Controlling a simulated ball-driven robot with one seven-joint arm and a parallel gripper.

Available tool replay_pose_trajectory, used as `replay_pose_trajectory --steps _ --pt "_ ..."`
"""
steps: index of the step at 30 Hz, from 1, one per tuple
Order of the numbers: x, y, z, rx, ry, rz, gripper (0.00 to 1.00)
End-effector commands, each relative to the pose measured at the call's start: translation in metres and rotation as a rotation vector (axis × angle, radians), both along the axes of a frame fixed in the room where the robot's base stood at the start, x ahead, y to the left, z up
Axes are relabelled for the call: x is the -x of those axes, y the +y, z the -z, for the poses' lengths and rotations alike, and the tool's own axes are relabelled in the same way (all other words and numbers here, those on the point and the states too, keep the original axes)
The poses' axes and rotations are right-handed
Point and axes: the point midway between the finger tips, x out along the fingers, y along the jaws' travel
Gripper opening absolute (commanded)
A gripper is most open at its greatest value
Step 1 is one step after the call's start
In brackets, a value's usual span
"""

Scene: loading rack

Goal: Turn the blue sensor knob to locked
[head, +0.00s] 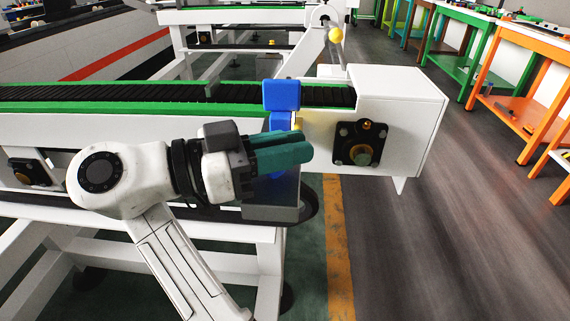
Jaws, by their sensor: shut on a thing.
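The blue sensor (282,95) stands at the side of the conveyor, with its blue block above the green rail and more blue showing just below. My gripper (306,146) has teal fingers and reaches in from the left, level, in front of the sensor's lower part. The fingers are close together and shut on the sensor's knob, which they mostly hide. A small yellow part (299,122) shows just above the fingertips. The knob's angle and any lock marking cannot be made out.
The conveyor (200,109) runs behind my arm. Its white end housing (400,95) is right of the gripper and carries a black bearing plate (359,143). The floor (470,230) at right is clear, with coloured workbenches (500,47) beyond.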

Motion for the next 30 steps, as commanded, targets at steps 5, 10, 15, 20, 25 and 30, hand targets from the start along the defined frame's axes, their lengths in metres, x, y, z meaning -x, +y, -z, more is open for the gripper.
replay_pose_trajectory --steps 5,10,15,20,25,30 --pt "0.002 0.0007 0.0078 -0.003 0.0 0.119 0.0" --pt "0.0038 0.0004 0.0079 -0.004 0.001 0.217 0.0" --pt "0.0051 -0.0004 0.0071 -0.002 0.001 0.298 0.0" --pt "0.006 -0.0005 0.0054 -0.001 0.002 0.354 0.0" --pt "0.0067 -0.001 0.0033 0.0 0.001 0.393 0.0" --pt "0.0072 -0.0011 0.0015 0.0 0.0 0.411 0.0"
